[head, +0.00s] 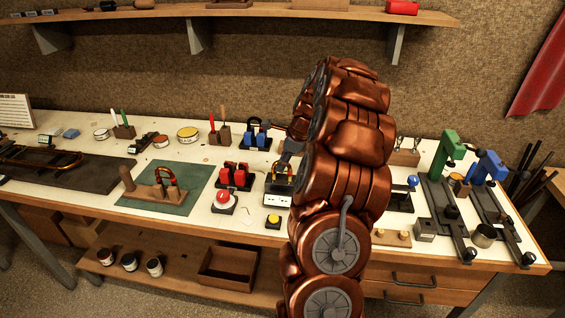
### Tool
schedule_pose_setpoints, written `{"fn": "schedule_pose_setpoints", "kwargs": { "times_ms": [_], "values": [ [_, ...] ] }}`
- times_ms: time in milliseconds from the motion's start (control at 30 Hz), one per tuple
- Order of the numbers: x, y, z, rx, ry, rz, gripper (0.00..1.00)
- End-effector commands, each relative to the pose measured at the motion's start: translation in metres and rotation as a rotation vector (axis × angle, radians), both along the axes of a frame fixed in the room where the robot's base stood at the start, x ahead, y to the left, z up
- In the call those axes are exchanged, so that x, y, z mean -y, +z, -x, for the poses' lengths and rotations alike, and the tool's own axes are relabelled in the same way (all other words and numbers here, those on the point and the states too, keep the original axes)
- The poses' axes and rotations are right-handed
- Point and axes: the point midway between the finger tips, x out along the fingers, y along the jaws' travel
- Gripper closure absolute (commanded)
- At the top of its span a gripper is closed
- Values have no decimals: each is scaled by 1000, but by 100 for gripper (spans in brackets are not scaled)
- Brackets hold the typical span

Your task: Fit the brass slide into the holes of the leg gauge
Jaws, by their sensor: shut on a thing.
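My gripper (289,158) is at the middle of the bench, partly hidden by my own arm. It points down and is shut on the small brass slide (281,179), of which only a little shows beneath the fingers. The leg gauge appears to be the low, pale and dark block (276,199) directly under the gripper. The slide is at or just above its top. The holes are too small to make out, and I cannot tell whether the slide's legs are in them.
Left of the block are a red emergency-type button (223,200) and red blocks on a black stand (234,174). A yellow button (273,221) is in front. A wooden stand with a U-shaped piece (160,192) sits on a green mat (203,176). Green and blue clamps stand at right.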

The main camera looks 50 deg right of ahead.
Motion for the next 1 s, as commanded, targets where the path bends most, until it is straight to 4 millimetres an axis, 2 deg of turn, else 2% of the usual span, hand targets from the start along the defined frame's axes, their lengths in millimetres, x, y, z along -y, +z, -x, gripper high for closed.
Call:
{"fn": "schedule_pose_setpoints", "kwargs": {
  "times_ms": [67,100,333,733,867,1000],
  "values": [
    [0,-2,0,0,0,0,100],
    [0,-1,0,0,0,0,82],
    [0,-1,0,0,0,0,58],
    [1,4,2,0,0,0,56],
    [4,19,6,1,0,2,56],
    [9,44,15,4,-1,4,56]
  ]
}}
